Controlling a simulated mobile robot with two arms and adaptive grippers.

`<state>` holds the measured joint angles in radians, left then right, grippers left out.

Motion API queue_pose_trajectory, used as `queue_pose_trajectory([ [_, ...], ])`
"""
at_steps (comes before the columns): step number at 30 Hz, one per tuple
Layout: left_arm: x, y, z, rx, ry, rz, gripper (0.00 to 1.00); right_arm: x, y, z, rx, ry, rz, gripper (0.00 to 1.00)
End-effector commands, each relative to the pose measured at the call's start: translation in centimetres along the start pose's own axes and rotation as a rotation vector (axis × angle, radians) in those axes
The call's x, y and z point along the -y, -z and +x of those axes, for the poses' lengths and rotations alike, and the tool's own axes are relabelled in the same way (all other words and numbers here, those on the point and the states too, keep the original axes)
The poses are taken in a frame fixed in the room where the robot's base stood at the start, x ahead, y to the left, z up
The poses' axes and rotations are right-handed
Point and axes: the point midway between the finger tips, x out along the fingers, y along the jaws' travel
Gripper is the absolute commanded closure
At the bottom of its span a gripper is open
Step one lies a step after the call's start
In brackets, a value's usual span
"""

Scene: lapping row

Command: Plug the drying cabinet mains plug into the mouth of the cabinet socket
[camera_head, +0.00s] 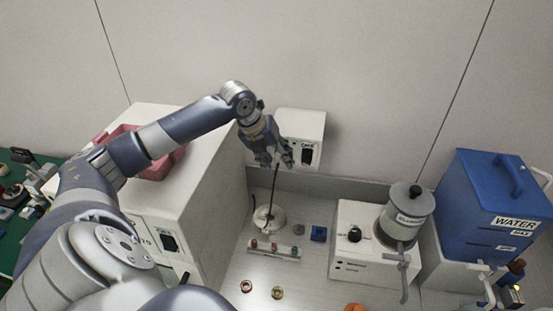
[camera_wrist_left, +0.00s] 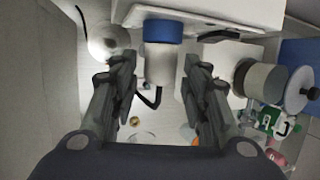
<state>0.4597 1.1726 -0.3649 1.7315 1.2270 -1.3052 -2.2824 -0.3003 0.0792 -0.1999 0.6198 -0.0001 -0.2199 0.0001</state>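The mains plug, a pale cylinder (camera_wrist_left: 160,62), is between my left fingers in the left wrist view. A blue collar (camera_wrist_left: 163,30) is at its far end, against or close to the white socket box (camera_wrist_left: 225,9); I cannot tell how far it is seated. A black cable (camera_wrist_left: 150,98) leaves its near end. In the head view my left gripper (camera_head: 283,160) is in front of the socket box (camera_head: 300,125), hiding the plug and the socket mouth. The left fingers (camera_wrist_left: 160,75) stand apart with narrow gaps beside the plug. My right gripper is not in view.
A large white cabinet (camera_head: 205,180) with a pink tray (camera_head: 155,166) on top is at left. The cable (camera_head: 273,190) hangs to a round white base (camera_head: 269,218). A grey canister (camera_head: 408,205) and blue water tank (camera_head: 490,205) stand right. Two rings (camera_head: 277,293) lie in front.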

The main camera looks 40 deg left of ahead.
Motion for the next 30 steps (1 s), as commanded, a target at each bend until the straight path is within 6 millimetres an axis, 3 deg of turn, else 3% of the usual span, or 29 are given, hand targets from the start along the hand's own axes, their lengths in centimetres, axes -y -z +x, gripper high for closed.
queue_pose_trajectory([
  [9, 0.0, 0.1, 0.0, -0.003, -0.001, 0.000, 0.50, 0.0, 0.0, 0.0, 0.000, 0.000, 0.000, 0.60],
  [13, -0.1, 0.0, -0.9, -0.001, -0.001, 0.001, 0.50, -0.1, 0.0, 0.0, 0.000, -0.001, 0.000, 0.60],
  [24, -0.1, -0.1, -8.3, 0.001, -0.003, 0.001, 0.50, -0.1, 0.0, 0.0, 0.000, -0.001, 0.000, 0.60],
  [30, -0.1, -0.1, -11.1, -0.001, -0.003, 0.000, 0.50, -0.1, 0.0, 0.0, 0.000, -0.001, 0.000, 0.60],
])
